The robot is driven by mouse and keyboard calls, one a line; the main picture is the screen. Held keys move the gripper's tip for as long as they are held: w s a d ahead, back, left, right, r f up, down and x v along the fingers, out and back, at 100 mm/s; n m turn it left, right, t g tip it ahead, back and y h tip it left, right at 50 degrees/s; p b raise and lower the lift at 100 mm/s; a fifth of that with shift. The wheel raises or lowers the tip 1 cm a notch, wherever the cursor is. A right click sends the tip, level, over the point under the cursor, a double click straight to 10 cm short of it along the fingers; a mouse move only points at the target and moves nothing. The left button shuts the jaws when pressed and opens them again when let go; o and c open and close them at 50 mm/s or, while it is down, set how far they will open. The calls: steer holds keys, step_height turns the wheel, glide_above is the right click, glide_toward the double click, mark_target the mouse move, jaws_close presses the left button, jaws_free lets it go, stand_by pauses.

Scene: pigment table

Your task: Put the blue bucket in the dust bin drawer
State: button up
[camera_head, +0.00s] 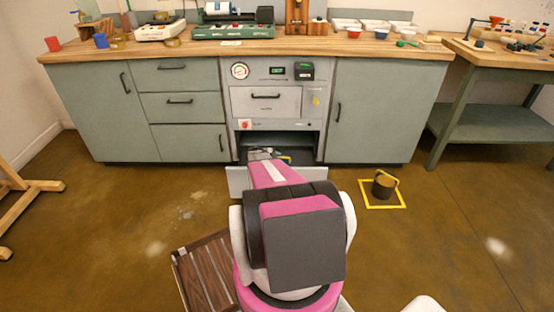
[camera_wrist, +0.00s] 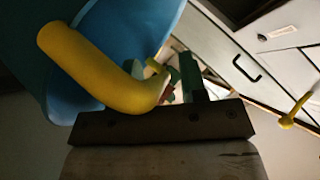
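The blue bucket (camera_wrist: 130,35) fills the upper left of the wrist view, very close and tilted in that view. Its thick yellow handle (camera_wrist: 95,68) runs down to my gripper (camera_wrist: 178,88), which appears shut on it; the fingertips are partly hidden. In the head view, my gripper (camera_head: 268,156) is low at the cabinet's middle opening, over the pulled-out dust bin drawer (camera_head: 237,181). My arm hides most of the drawer and the bucket, so I cannot tell whether the bucket touches the drawer floor.
A dark bucket (camera_head: 383,187) with a yellow handle stands on the floor inside a yellow square (camera_head: 400,206), right of the drawer. A slatted wooden piece (camera_head: 205,275) lies at lower left. Closed cabinet doors (camera_head: 378,115) flank the opening. Floor at right is clear.

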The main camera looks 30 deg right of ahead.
steer(key=shift+a+r, duration=0.15)
steer(key=shift+r, duration=0.05)
steer(key=s+a+r+n+y, duration=0.1)
steer(key=s+a+r+n, duration=0.1)
steer(key=a+r, duration=0.2)
steer(key=s+a+r+n, duration=0.2)
steer(key=a+r, duration=0.1)
steer(key=a, duration=0.5)
steer(key=s+a+r+n+y, duration=0.1)
steer(key=s+a+r+n, duration=0.1)
steer(key=a+r, duration=0.2)
steer(key=shift+a+r+g+y, duration=0.15)
steer(key=shift+a, duration=0.45)
steer(key=shift+a+r+g+y, duration=0.15)
steer(key=shift+a, duration=0.4)
steer(key=s+a+r+n+y, duration=0.3)
steer(key=s+a+r+n, duration=0.2)
steer(key=s+a+n, duration=0.1)
steer(key=s+a+r+n+y, duration=0.3)
steer(key=s+a+r+n, duration=0.2)
steer(key=a+n, duration=0.3)
steer(key=s+a+r+n+y, duration=0.3)
steer(key=s+a+r+n, duration=0.2)
steer(key=a, duration=0.7)
steer(key=s+n, duration=0.2)
steer(key=n, duration=0.1)
steer(key=shift+s, duration=0.15)
